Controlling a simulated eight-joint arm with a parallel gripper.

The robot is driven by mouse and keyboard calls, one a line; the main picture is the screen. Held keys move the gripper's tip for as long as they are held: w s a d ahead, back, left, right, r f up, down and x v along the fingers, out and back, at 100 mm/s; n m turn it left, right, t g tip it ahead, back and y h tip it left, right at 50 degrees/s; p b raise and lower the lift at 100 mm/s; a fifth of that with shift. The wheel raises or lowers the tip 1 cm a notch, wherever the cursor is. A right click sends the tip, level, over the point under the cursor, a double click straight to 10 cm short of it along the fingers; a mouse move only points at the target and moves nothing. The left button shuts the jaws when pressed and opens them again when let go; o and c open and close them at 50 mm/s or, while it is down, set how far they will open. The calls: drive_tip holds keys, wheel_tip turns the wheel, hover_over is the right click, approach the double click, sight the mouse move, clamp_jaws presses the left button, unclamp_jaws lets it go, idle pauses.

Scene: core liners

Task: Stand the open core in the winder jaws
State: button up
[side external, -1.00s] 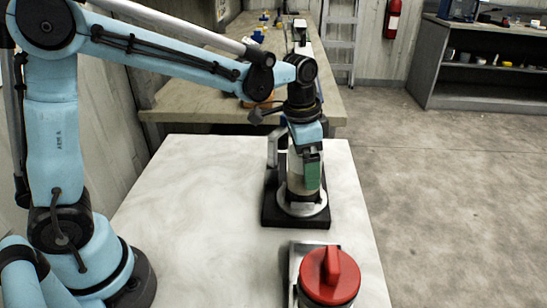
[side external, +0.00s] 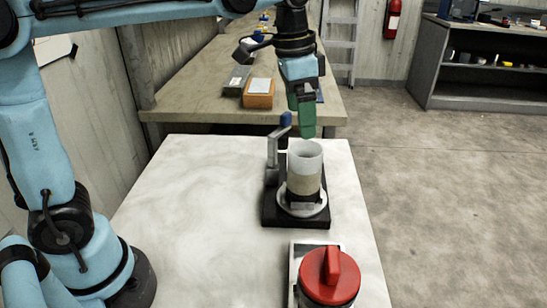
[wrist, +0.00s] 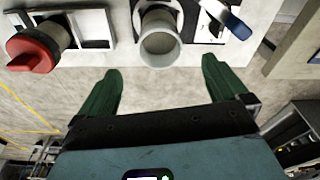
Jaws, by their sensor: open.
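The open core (side external: 305,170) is a translucent white tube with a tan lower part. It stands upright on the round plate of the black winder (side external: 268,213), with small dark jaws (side external: 303,197) at its foot; how tightly they hold it I cannot tell. In the wrist view the core (wrist: 160,46) shows its open mouth at the top middle. My gripper (side external: 307,130) is above the core and apart from it. In the wrist view its green fingers (wrist: 163,82) are spread with nothing between them.
The winder's grey lever with a blue knob (side external: 285,119) rises just left of the core. The white table's left part (side external: 190,215) is clear. An orange box (side external: 258,93) lies on the bench behind.

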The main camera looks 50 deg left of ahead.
drive_tip(key=s+a+f+n+t, duration=0.5)
drive_tip(key=s+f, duration=0.4)
drive_tip(key=s, duration=0.2)
drive_tip(key=shift+a+n+t+y, duration=0.4)
drive_tip(key=shift+a+n, duration=0.15)
drive_tip(key=shift+n, duration=0.25)
drive_tip(key=shift+r, duration=0.1)
